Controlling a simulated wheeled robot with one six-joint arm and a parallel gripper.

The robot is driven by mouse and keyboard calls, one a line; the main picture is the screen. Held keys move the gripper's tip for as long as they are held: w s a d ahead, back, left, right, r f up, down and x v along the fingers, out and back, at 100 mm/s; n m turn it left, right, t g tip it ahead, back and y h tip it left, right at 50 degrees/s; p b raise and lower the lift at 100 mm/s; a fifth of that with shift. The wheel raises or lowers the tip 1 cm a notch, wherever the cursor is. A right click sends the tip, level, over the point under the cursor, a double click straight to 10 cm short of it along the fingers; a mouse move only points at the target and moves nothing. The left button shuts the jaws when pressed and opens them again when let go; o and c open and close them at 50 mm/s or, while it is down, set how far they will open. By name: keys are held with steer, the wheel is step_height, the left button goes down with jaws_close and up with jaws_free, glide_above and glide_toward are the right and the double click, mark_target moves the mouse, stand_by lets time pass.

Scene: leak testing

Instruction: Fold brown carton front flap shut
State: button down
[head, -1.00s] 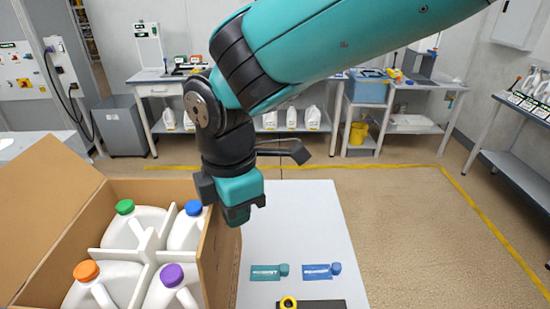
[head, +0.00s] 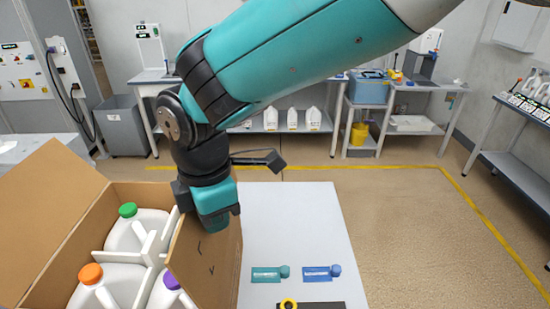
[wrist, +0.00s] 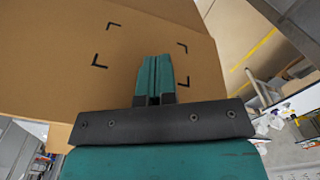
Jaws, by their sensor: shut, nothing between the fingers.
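The open brown carton (head: 85,225) stands at the left in the head view. The same face, with black corner marks, fills much of the wrist view (wrist: 85,35). My gripper (head: 215,208) is at the upper edge of this flap, on its outer side. In the wrist view its teal fingers (wrist: 155,62) are together and empty, against or very close to the cardboard; I cannot tell whether they touch.
White jugs with green (head: 128,209), orange (head: 91,273) and purple (head: 172,280) caps sit between white dividers in the carton. Another flap (head: 40,205) stands up at the left.

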mark_target(196, 217)
steer(key=shift+a+f, duration=0.1)
steer(key=shift+a, duration=0.15)
steer(key=shift+a+p, duration=0.65)
steer(key=shift+a, duration=0.7)
steer(key=shift+d, duration=0.1)
step_height(196, 217, up, 8)
steer(key=p, duration=0.6)
